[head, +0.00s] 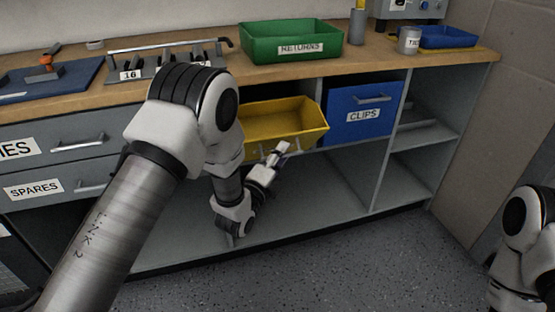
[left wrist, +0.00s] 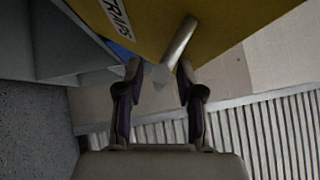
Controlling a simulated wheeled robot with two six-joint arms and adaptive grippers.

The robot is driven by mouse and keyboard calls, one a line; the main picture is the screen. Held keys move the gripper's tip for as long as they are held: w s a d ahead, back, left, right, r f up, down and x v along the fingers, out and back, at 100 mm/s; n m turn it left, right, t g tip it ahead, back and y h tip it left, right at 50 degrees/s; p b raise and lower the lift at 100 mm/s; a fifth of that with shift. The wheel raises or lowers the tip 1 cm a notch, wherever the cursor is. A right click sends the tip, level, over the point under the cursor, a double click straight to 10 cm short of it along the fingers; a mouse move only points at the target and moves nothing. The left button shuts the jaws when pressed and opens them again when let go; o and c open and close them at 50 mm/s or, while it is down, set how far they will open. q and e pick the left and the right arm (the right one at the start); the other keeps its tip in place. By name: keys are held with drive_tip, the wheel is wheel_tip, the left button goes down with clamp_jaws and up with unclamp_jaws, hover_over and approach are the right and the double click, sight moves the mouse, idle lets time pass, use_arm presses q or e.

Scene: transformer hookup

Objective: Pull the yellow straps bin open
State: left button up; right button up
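The yellow straps bin (head: 285,118) sits in the upper shelf bay left of the blue clips bin. Its open top and inside show, and it juts out in front of the shelf. In the left wrist view its yellow front (left wrist: 215,25) and part of its label (left wrist: 118,18) fill the top, with a pale bar handle (left wrist: 181,42) below. My left gripper (head: 281,149) is at the bin's front. Its fingers (left wrist: 160,75) are apart, with the handle's lower end between them; firm contact on both sides does not show. My right gripper is outside the head view.
A blue clips bin (head: 362,113) stands right of the straps bin. A green returns bin (head: 290,42) stands on the wooden worktop (head: 375,55) above. Drawers with bar handles, one labelled spares (head: 60,185), are at left. The lower shelf (head: 310,200) and floor (head: 370,265) are clear.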

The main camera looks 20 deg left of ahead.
use_arm(q)
drive_tip(key=v, duration=1.2)
